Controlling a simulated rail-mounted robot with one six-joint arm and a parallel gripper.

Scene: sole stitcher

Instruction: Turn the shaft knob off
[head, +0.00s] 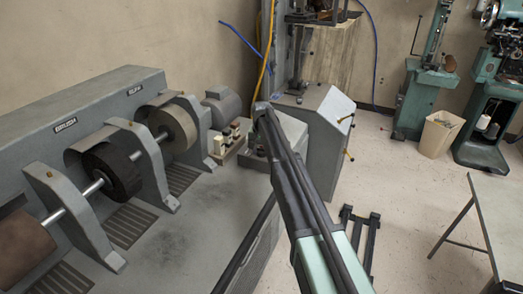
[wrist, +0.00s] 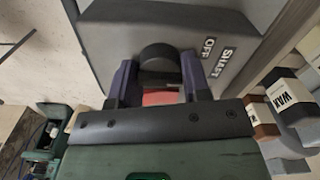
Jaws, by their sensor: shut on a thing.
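In the wrist view, a dark round shaft knob (wrist: 158,56) stands on a grey panel (wrist: 120,12). White lettering "SHAFT" and "OFF" (wrist: 216,60) is printed on the panel to the right of it. My gripper (wrist: 159,76) is shut on the knob, with one dark purple finger on each side of it. A red part (wrist: 161,98) shows between the fingers, below the knob; I cannot tell what it belongs to. In the head view my arm reaches to the far end of the grey machine, and the knob and fingertips are hidden.
Wax blocks (wrist: 287,93) lie close to the right of my gripper. In the head view, the grey machine's brush wheel (head: 112,171) and buff wheel (head: 173,128) stand on a shaft at left. A grey cabinet (head: 326,140) stands beyond my arm.

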